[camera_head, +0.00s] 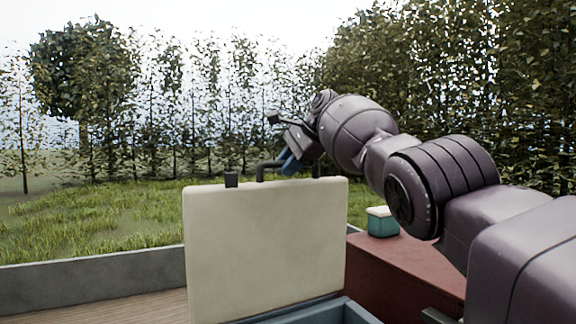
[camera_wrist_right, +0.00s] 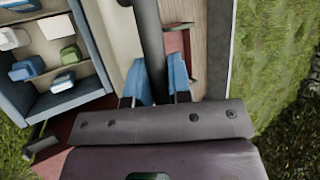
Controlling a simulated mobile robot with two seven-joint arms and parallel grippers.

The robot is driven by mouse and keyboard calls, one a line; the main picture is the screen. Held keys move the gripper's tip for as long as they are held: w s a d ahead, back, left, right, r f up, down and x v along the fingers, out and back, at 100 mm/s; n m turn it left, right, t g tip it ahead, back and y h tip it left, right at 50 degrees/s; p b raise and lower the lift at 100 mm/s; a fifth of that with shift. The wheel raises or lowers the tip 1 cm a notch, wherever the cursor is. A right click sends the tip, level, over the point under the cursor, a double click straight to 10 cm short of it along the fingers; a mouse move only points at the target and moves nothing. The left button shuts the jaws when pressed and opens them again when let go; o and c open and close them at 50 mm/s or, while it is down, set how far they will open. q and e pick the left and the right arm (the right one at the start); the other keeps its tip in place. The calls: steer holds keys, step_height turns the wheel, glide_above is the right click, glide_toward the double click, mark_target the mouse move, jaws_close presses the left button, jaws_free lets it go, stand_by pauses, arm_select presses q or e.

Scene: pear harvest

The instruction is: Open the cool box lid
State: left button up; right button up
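The cool box lid (camera_head: 265,247) is a cream panel standing upright in the head view. The blue-grey cool box (camera_head: 352,315) shows below it, mostly cut off by the frame's bottom. A dark handle bar (camera_wrist_right: 151,45) is on the lid's top edge. My right gripper (camera_head: 287,164) is at that handle. In the right wrist view its blue fingers (camera_wrist_right: 158,82) lie close on both sides of the bar and appear to grip it. My left gripper is not in view.
The wrist view shows the open box interior with green, blue and white items (camera_wrist_right: 48,52) in cream compartments. A teal container with a white top (camera_head: 381,221) stands on a red surface (camera_head: 405,265) to the right. A grey low wall (camera_head: 95,285) runs behind.

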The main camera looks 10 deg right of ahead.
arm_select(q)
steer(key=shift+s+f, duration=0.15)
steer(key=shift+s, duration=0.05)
arm_select(e)
steer(key=o, duration=0.4)
steer(key=shift+f, duration=0.1)
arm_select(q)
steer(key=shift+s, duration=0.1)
arm_select(e)
steer(key=shift+o, duration=0.2)
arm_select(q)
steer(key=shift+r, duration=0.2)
arm_select(e)
steer(key=shift+s+d+r, duration=0.1)
steer(key=shift+d+r, duration=0.1)
steer(key=shift+r, duration=0.2)
arm_select(q)
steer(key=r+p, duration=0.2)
steer(key=p, duration=0.1)
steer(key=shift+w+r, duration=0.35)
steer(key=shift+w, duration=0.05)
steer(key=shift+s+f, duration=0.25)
arm_select(e)
steer(key=v, duration=1)
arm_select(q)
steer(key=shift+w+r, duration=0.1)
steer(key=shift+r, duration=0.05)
arm_select(e)
steer(key=shift+s+d, duration=0.1)
